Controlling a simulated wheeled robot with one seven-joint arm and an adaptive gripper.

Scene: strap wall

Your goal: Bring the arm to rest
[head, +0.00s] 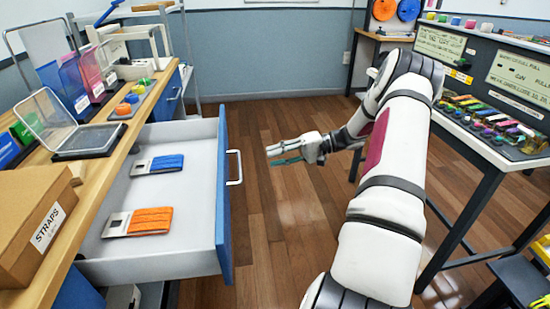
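My arm (386,190) reaches forward from the bottom of the head view, bends at the top, and its forearm turns down and to the left. My gripper (272,156) points left over the open floor, to the right of the open drawer and apart from it. Its pale and dark teal-grey fingers lie close together in this view. The gap between them is too small to tell, and I see no clear object in them.
An open drawer (189,255) with a blue front holds a blue strap (167,163) and an orange strap (151,220). The wooden bench (95,172) carries a STRAPS box (38,215) and a clear-lidded case (88,141). At right stands a bench with coloured straps (490,118).

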